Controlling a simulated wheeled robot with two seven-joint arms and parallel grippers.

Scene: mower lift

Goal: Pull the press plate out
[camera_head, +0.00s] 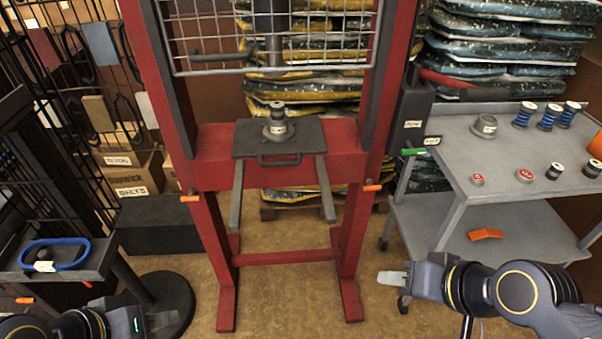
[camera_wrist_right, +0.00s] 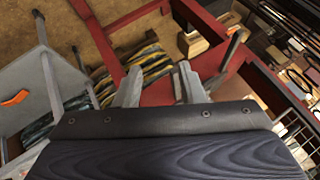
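The press plate (camera_head: 252,138) is a flat dark plate with a bar handle (camera_head: 280,162) along its front edge. It lies at the red crossbeam of the press (camera_head: 345,150), with two grey rails (camera_head: 326,190) reaching forward below it. A metal stepped part (camera_head: 277,125) stands upright on the plate. My right gripper (camera_head: 391,277) is to the right of the press legs, low and apart from the plate. In the right wrist view its fingers (camera_wrist_right: 158,84) are spread with nothing between them. My left gripper (camera_head: 166,322) is at the lower left, partly cut off; its finger gap is unclear.
A wire guard (camera_head: 215,45) hangs above the plate. A grey cart (camera_head: 480,155) with springs and small parts stands at right. At left are a dark stand with a blue loop (camera_head: 55,254) and cardboard boxes (camera_head: 130,175). The floor before the press is clear.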

